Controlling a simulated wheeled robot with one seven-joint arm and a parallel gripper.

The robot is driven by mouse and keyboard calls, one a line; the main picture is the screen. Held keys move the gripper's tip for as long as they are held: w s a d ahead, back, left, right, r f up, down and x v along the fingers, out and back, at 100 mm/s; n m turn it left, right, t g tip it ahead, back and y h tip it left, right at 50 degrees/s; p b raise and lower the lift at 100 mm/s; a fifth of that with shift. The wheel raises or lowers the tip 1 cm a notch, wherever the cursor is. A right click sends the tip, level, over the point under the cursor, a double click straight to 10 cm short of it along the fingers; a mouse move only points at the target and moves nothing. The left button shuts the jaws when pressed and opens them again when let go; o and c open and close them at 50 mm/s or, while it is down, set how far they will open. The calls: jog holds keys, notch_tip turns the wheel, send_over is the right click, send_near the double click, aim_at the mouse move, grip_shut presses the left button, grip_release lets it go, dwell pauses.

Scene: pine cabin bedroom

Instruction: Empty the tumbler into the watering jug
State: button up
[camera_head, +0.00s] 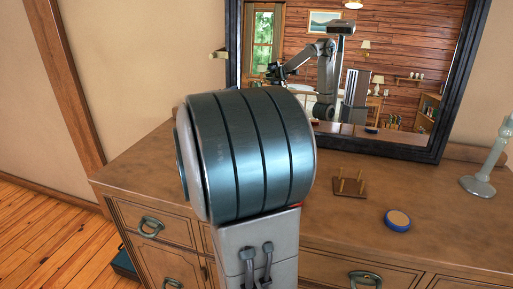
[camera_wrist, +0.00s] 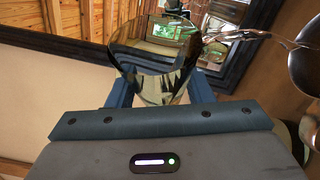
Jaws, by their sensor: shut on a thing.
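In the wrist view my gripper (camera_wrist: 160,88) has its two blue fingers shut on a clear glass tumbler (camera_wrist: 153,62), one on each side. The tumbler's round rim shows beyond the fingers; I cannot tell how much it holds. At the right of the wrist view is a shiny dark brown metal body with a thin spout-like part (camera_wrist: 240,35) reaching left towards the tumbler's rim; it looks like the watering jug (camera_wrist: 306,68), partly cut off by the picture edge. I cannot tell whether spout and glass touch. In the head view my arm hides gripper, tumbler and jug.
A brown wooden dresser (camera_head: 365,247) stands ahead, with a dark-framed mirror (camera_head: 440,135) at its back. On its right part are a small wooden peg stand (camera_head: 349,190), a blue-rimmed round item (camera_head: 397,220) and a pale candlestick (camera_head: 482,180). Bare dresser top lies between them.

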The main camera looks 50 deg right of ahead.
jog(key=shift+s+f+m+b, duration=0.15)
jog(key=shift+f+m+b, duration=0.1)
jog(key=shift+f+b, duration=0.35)
jog(key=shift+s+f+m+b, duration=0.15)
jog(key=shift+f+m+b, duration=0.1)
jog(key=shift+f+b, duration=0.35)
jog(key=shift+b, duration=0.6)
jog(key=shift+m+b, duration=0.3)
jog(key=shift+b, duration=0.4)
jog(key=shift+f+h+b, duration=0.1)
jog(key=shift+h+b, duration=0.2)
